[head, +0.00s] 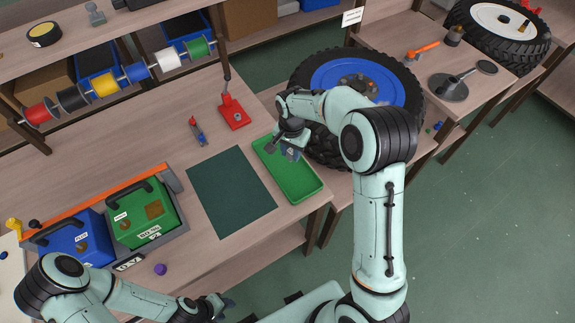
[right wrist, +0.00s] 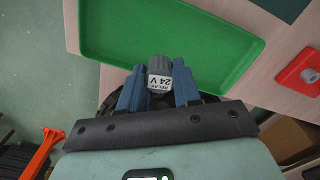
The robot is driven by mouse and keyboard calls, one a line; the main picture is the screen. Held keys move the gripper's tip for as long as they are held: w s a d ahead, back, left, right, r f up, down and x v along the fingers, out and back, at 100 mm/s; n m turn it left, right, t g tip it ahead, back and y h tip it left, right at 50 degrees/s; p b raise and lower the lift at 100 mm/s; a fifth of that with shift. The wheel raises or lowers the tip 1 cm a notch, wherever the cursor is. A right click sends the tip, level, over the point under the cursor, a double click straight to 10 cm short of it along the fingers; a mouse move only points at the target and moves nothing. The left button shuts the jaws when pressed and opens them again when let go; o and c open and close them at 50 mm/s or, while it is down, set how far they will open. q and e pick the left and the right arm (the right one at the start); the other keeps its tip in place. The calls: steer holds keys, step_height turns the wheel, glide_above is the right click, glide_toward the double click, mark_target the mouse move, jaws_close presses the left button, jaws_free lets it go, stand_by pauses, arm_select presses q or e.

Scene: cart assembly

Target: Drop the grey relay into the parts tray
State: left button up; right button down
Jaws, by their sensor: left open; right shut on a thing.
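The grey relay (right wrist: 159,66), with a white label reading "RELAY 24 V", is held between the blue fingers of my right gripper (right wrist: 159,88) in the right wrist view. The green parts tray (right wrist: 215,45) lies beyond the fingertips there. In the head view my right gripper (head: 289,150) is over the far part of the parts tray (head: 300,184), whose visible floor looks empty. In that view the gripper and arm largely hide the relay. My left gripper (head: 217,304) is open and empty near the bottom edge, apart from the tray.
A dark green mat (head: 231,194) lies left of the tray. A red stand (head: 234,112) and small red-and-blue tool (head: 198,131) are behind it. Green and blue cases (head: 147,213) sit at left.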

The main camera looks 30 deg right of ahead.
mark_target(291, 160)
step_height(291, 160, down, 5)
steer(key=shift+f+b, duration=0.1)
steer(key=shift+b, duration=0.9)
arm_select(q)
steer(key=s+f, duration=0.2)
steer(key=f, duration=0.1)
steer(key=shift+s, duration=0.1)
arm_select(e)
steer(key=c, duration=0.7)
jaws_free()
steer(key=shift+r, duration=0.2)
step_height(291, 160, up, 13)
steer(key=shift+r+p, duration=0.1)
steer(key=shift+p, duration=0.45)
arm_select(q)
steer(key=shift+w+r, duration=0.5)
steer(key=shift+r, duration=0.15)
steer(key=shift+s, duration=0.1)
